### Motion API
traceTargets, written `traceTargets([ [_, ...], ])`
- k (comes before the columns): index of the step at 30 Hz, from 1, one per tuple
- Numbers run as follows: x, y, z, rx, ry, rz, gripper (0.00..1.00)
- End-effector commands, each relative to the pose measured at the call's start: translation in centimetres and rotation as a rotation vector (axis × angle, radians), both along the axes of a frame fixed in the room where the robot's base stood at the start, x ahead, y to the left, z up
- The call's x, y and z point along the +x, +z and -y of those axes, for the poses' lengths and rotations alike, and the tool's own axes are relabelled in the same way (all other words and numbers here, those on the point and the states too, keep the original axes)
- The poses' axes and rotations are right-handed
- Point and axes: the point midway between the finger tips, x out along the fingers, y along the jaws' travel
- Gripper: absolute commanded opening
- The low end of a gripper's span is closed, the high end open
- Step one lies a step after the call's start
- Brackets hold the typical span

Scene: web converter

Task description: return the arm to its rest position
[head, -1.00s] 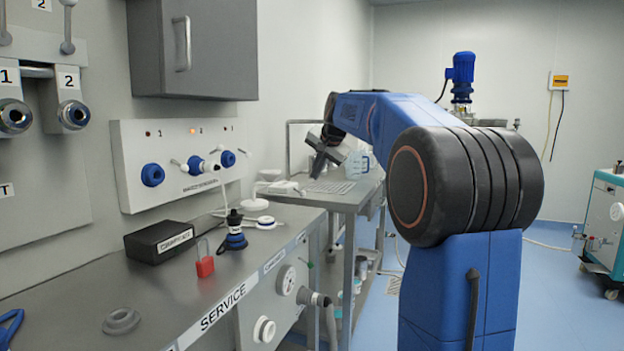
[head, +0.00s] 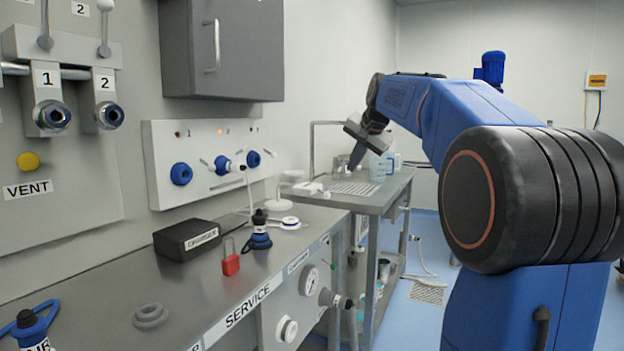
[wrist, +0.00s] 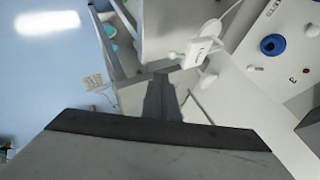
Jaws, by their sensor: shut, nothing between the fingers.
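My blue arm (head: 460,120) reaches from the right of the head view toward the back, with its forearm bent down at the far end. My gripper (head: 357,155) hangs there, small and dark, in front of the far table. In the wrist view my gripper (wrist: 162,88) has its fingers together with nothing between them. Its fingertips appear over the gap and bench edge beside white fittings. I cannot tell its exact height above the surfaces.
The service bench (head: 110,293) runs along the left wall with a black charger box (head: 187,240), a red padlock (head: 230,262) and a grey ring (head: 150,315). A wall panel (head: 208,160) with blue ports stands behind. A jug (head: 380,166) stands on the far table.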

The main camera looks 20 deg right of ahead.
Motion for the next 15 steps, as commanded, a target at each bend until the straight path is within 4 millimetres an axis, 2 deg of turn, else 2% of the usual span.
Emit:
traceTargets([
  [5, -0.1, -0.1, -0.2, -0.002, 0.003, -0.002, 0.0],
  [8, -1.0, -0.6, -1.3, -0.014, 0.025, -0.012, 0.0],
  [11, -3.1, -2.0, -3.7, -0.042, 0.074, -0.034, 0.0],
  [15, -7.3, -5.0, -7.9, -0.099, 0.174, -0.076, 0.0],
])
